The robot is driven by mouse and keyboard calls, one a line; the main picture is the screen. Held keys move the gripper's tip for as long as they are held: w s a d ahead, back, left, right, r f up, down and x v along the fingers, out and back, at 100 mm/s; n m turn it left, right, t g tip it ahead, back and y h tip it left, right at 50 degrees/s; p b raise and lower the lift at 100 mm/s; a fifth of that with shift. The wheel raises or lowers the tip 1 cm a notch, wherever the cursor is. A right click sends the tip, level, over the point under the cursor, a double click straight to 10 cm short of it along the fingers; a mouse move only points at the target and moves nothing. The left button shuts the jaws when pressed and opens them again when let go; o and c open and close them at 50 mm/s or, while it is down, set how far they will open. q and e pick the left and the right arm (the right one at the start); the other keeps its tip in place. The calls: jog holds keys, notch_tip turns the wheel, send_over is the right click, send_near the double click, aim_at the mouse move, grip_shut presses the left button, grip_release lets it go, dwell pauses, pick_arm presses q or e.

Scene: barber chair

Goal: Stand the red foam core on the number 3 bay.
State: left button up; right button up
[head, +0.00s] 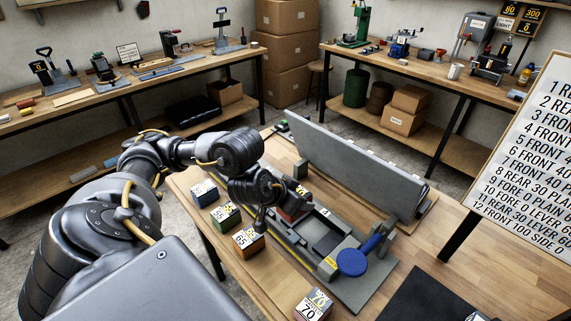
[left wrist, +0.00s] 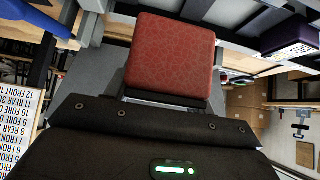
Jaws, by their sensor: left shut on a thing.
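The red foam core (left wrist: 170,58) fills the upper middle of the left wrist view, a square patterned block just beyond the dark palm of my left gripper. In the head view my left gripper (head: 274,208) is low over the grey fixture (head: 375,285) on the table and shut on the core. Part of the red core (head: 292,213) shows beside the gripper. A number 4 label (head: 325,211) is on the fixture close by. The number 3 bay's label is hidden by my arm, so I cannot tell whether the core touches the bay. My right gripper is not in view.
A long grey panel (head: 350,165) stands behind the fixture. Numbered blocks, including an orange one (head: 248,241) and a 70 block (head: 313,304), stand along the front. A list board (head: 525,150) stands right.

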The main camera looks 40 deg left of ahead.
pick_arm(q)
jog(key=w+a+f+b, duration=0.2)
jog(key=a+f, duration=0.1)
jog(key=w+a+f+b, duration=0.2)
jog(key=a+f+b, duration=0.1)
jog(key=a, duration=0.1)
jog(key=w+a+f+b, duration=0.3)
jog(key=a, duration=0.1)
jog(key=shift+a, duration=0.15)
jog(key=shift+a+f+b, duration=0.1)
jog(key=shift+f+b, duration=0.1)
jog(key=shift+b, duration=0.15)
jog(key=f, duration=0.3)
jog(key=shift+w+a+f, duration=0.15)
jog(key=shift+a+f, duration=0.15)
jog(key=shift+f, duration=0.1)
jog(key=shift+f+b, duration=0.3)
jog(key=shift+f, duration=0.2)
jog(key=o, duration=1.1)
